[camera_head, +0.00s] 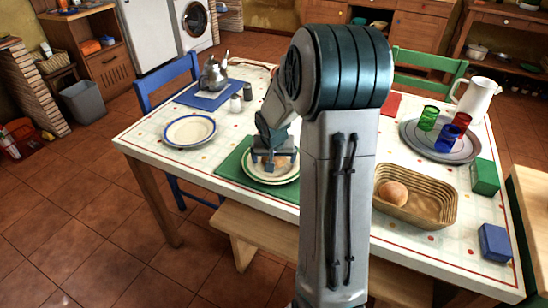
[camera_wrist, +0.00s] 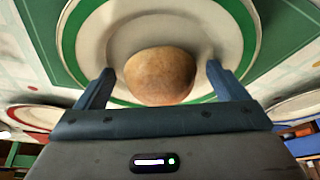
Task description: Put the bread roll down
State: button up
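A round brown bread roll (camera_wrist: 160,76) rests on a white plate with a green rim (camera_wrist: 100,40) in the wrist view. In the head view the plate (camera_head: 286,179) lies on a green mat (camera_head: 230,168) at the table's front edge, and my gripper hides most of the roll. My gripper (camera_head: 274,160) is low over the plate. In the wrist view its two fingers (camera_wrist: 160,72) stand wide apart on either side of the roll, with a gap showing on each side. The gripper is open.
A wicker basket (camera_head: 430,205) with another roll (camera_head: 393,194) stands to the right, past my arm. A blue-rimmed plate (camera_head: 189,131), salt and pepper shakers (camera_head: 236,103) and a kettle (camera_head: 213,76) are to the left. A tray (camera_head: 460,153) holds coloured glasses.

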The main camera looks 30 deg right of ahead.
jog(key=shift+r, duration=0.1)
jog(key=shift+r, duration=0.25)
jog(key=p+v, duration=0.2)
jog(key=v, duration=0.9)
jog(key=s+a+r+n+g+y, duration=0.1)
jog(key=s+a+n, duration=0.1)
jog(key=s+a, duration=0.5)
jog(key=s+a+r+n+g+y, duration=0.1)
jog(key=s+a+n, duration=0.2)
jog(key=s, duration=1.1)
jog(key=a, duration=0.3)
jog(key=shift+a+r+n, duration=0.3)
jog(key=shift+a+r, duration=0.05)
jog(key=shift+r, duration=0.05)
